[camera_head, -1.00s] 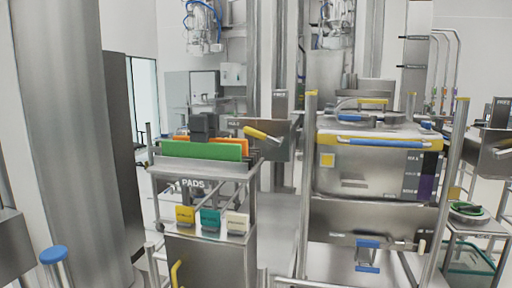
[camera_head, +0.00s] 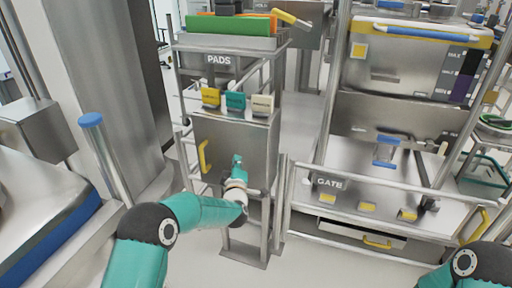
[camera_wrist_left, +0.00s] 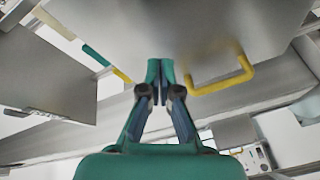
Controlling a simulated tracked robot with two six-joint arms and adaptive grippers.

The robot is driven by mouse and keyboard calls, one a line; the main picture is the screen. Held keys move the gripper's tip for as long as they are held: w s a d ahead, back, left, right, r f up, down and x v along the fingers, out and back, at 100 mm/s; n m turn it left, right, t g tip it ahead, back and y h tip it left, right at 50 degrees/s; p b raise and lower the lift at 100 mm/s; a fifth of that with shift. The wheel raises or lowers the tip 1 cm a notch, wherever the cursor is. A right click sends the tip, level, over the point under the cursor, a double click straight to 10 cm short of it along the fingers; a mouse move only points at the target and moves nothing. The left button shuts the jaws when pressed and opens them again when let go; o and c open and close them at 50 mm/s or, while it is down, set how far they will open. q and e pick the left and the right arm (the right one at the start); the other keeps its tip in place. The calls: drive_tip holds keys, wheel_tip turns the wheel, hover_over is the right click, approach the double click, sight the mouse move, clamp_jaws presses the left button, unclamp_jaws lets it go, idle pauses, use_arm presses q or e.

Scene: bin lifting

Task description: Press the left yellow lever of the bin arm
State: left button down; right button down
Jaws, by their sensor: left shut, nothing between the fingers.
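A yellow lever (camera_head: 292,19) sticks out at the top of the head view, beside a steel box behind the pads cart. I cannot tell for sure that it is the bin arm's left lever. My left gripper (camera_head: 238,160) is in front of the steel cabinet under the pads cart, well below that lever. In the left wrist view my left gripper (camera_wrist_left: 160,75) is shut and empty, its fingertips close to a steel panel. A yellow bar handle (camera_wrist_left: 222,80) is just right of the fingertips, apart from them. My right gripper is out of view; only part of my right arm shows.
The cart has a yellow handle (camera_head: 204,156) and yellow, teal and white blocks (camera_head: 236,101). At right stand a steel bin (camera_head: 405,68) with a yellow rim and a railing marked GATE (camera_head: 330,183). A blue-capped post (camera_head: 91,121) stands at left.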

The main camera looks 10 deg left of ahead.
use_arm(q)
drive_tip(key=w+a+r+n+t+y, duration=0.1)
drive_tip(key=a+r+n+y, duration=0.15)
drive_tip(key=r, duration=0.35)
drive_tip(key=w+a+r+n+t+y, duration=0.1)
drive_tip(key=a+r+n+y, duration=0.15)
drive_tip(key=r+n, duration=0.2)
drive_tip(key=s+a+r+n+g+y, duration=0.5)
drive_tip(key=s+r+n+g+y, duration=0.2)
drive_tip(key=n, duration=0.9)
drive_tip(key=s+a+r+n+g+y, duration=0.6)
drive_tip(key=r+n+g+y, duration=0.4)
drive_tip(key=n, duration=0.5)
drive_tip(key=shift+s+r+n+g, duration=0.4)
drive_tip(key=shift+s+r, duration=0.15)
drive_tip(key=shift+s, duration=0.2)
